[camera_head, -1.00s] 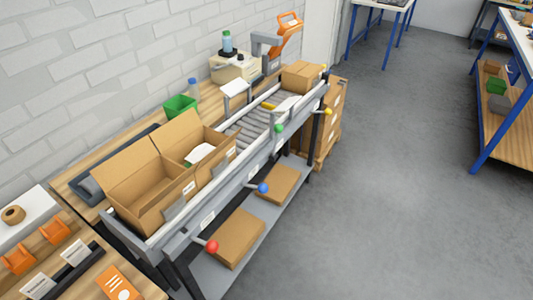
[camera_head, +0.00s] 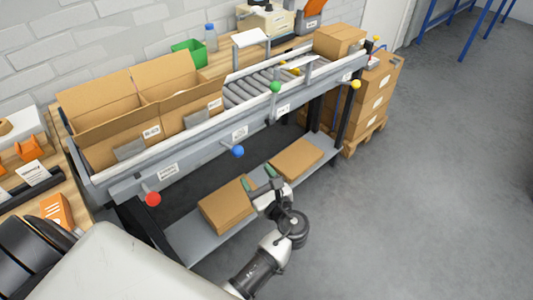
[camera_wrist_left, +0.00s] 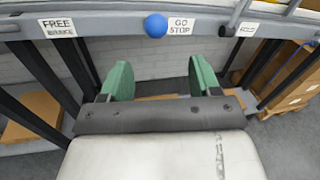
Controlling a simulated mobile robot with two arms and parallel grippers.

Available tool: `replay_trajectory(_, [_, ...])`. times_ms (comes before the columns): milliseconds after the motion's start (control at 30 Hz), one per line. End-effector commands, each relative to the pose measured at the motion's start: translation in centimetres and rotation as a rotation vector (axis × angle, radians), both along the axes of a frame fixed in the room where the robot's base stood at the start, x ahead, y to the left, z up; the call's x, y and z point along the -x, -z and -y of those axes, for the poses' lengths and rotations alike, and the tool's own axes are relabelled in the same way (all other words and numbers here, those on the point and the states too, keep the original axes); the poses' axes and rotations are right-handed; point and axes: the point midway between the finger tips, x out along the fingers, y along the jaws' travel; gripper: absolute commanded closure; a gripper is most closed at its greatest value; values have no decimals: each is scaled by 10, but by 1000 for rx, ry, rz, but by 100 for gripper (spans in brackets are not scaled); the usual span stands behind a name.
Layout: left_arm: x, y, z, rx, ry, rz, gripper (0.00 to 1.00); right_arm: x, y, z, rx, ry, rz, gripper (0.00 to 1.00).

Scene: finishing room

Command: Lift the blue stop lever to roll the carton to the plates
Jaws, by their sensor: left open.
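The blue stop lever's ball knob (camera_head: 238,152) sticks out from the front rail of the roller conveyor (camera_head: 190,140). In the left wrist view the blue knob (camera_wrist_left: 155,25) is ahead of and above the fingers, beside a "GO STOP" label (camera_wrist_left: 181,25). My left gripper (camera_head: 257,178) is open and empty, its green fingers apart, below and to the right of the knob and not touching it. Two open cartons (camera_head: 145,115) stand side by side at the conveyor's left end. A closed carton (camera_head: 340,40) sits at its far end. I see no plates clearly. My right gripper is out of view.
Red (camera_head: 153,199), green (camera_head: 275,87) and yellow (camera_head: 355,84) knobs also stick out along the conveyor. Flat cartons (camera_head: 297,158) lie on the lower shelf (camera_head: 195,240). Stacked boxes (camera_head: 375,90) stand on a pallet at the right end. The floor (camera_head: 430,200) at right is clear.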

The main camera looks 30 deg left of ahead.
Motion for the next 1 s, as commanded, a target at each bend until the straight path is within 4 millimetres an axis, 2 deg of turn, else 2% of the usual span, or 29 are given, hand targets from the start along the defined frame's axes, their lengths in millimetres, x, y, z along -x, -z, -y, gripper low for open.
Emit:
replay_trajectory(167, [-8,-7,-14,-23,-12,2,38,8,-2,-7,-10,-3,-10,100])
replay_trajectory(333, [-26,-8,-40,-23,-10,2,38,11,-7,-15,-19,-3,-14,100])
replay_trajectory(600, [-51,-6,-78,-20,-8,1,38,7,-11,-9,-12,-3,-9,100])
replay_trajectory(800, [-58,-5,-89,-18,-8,1,38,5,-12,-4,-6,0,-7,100])
replay_trajectory(1000, [-59,-5,-90,-16,-8,1,38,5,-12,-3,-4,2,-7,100])
